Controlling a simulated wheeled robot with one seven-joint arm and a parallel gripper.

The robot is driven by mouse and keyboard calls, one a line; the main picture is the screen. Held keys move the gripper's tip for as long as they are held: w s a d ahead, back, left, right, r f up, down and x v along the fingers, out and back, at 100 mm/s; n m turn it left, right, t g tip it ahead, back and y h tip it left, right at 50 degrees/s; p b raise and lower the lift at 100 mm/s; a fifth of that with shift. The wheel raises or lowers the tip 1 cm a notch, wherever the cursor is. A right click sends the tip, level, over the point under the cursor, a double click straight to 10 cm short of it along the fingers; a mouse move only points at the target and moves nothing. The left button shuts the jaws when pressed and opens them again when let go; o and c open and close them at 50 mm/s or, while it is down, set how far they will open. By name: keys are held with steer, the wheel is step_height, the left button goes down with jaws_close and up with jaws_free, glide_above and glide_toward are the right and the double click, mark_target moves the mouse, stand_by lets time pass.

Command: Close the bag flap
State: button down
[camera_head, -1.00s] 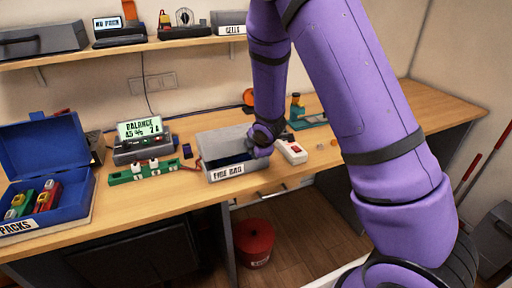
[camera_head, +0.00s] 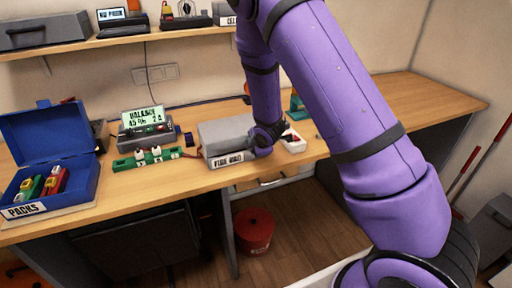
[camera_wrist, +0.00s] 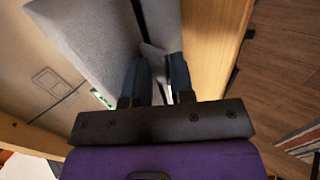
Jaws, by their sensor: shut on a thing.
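The grey fire bag (camera_head: 226,135), a box shape with a "FIRE BAG" label on its front, stands near the table's front edge in the head view. Its flap looks lowered over the top; whether it lies fully flat I cannot tell. My gripper (camera_head: 268,138) is at the bag's right end. In the wrist view, the grey flap and bag side (camera_wrist: 95,40) fill the upper left. My gripper's two dark fingers (camera_wrist: 156,80) are close together there, with a grey edge of the bag between them. The fingertips are partly hidden in the head view.
A green strip with batteries (camera_head: 146,158) and a balance charger (camera_head: 143,130) stand left of the bag. An open blue packs case (camera_head: 50,140) is at far left. A white device (camera_head: 294,143) sits just right of my gripper. A red bucket (camera_head: 254,230) stands below.

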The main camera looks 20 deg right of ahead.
steer(key=shift+a, duration=0.1)
steer(key=c, duration=1.3)
jaws_free()
steer(key=shift+w, duration=0.1)
steer(key=shift+o, duration=0.2)
steer(key=v, duration=1)
steer(key=shift+s+r, duration=0.25)
steer(key=shift+r, duration=0.05)
